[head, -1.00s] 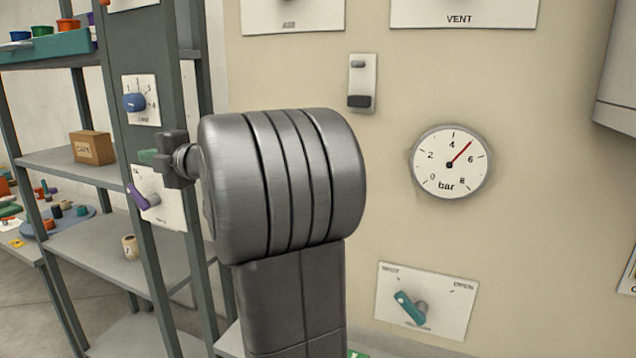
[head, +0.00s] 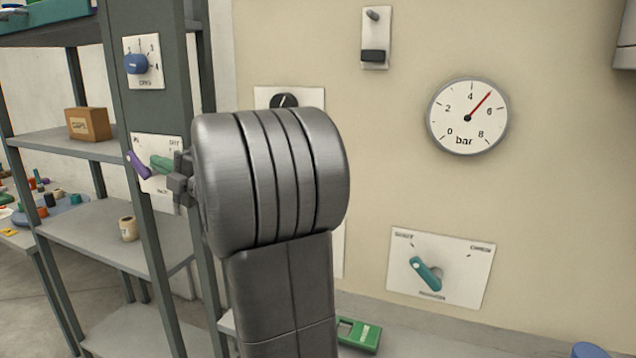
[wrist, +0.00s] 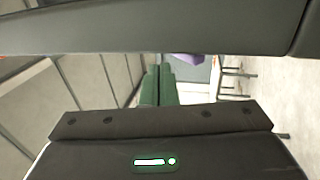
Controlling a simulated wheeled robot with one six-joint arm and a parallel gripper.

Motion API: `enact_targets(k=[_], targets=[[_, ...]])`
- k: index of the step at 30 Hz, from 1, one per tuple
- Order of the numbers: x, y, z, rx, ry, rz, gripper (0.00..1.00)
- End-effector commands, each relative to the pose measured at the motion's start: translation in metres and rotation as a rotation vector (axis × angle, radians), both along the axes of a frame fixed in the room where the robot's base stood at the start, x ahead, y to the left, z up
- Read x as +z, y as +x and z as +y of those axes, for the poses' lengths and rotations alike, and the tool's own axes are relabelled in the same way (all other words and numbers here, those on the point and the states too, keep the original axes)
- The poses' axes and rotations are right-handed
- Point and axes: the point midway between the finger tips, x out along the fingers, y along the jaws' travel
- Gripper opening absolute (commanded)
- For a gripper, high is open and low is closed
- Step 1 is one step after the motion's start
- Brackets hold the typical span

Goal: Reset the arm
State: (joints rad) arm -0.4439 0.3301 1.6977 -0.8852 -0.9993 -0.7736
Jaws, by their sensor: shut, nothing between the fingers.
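My gripper (head: 160,165) is at the left of my wrist in the head view, with green fingertips. It is shut and empty. In the wrist view its two green fingers (wrist: 158,85) lie side by side at the centre. My grey arm links fill the middle of the head view and cover part of the wall. In the head view the fingertips show in front of a white panel with a purple lever (head: 138,165) on the shelf post. How far apart they are from the panel I cannot tell.
A grey shelf rack (head: 95,235) stands at left with a cardboard box (head: 87,124) and a beige cup (head: 128,229). The wall carries a bar gauge (head: 467,116), a teal lever (head: 425,274), a switch (head: 375,40) and a black knob (head: 284,101). A green device (head: 358,335) lies below.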

Motion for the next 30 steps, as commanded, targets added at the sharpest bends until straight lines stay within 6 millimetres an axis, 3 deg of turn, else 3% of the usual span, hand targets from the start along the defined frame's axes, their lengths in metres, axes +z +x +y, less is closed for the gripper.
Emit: enact_targets(k=[6, 18, 23, 30], targets=[[-0.004, -0.008, -0.020, -0.001, -0.002, 0.000, 0.00], [-0.004, -0.009, -0.022, 0.001, -0.003, 0.001, 0.00], [-0.001, -0.006, -0.014, 0.003, -0.004, 0.001, 0.00], [0.017, 0.003, 0.015, 0.011, -0.040, 0.018, 0.00]])
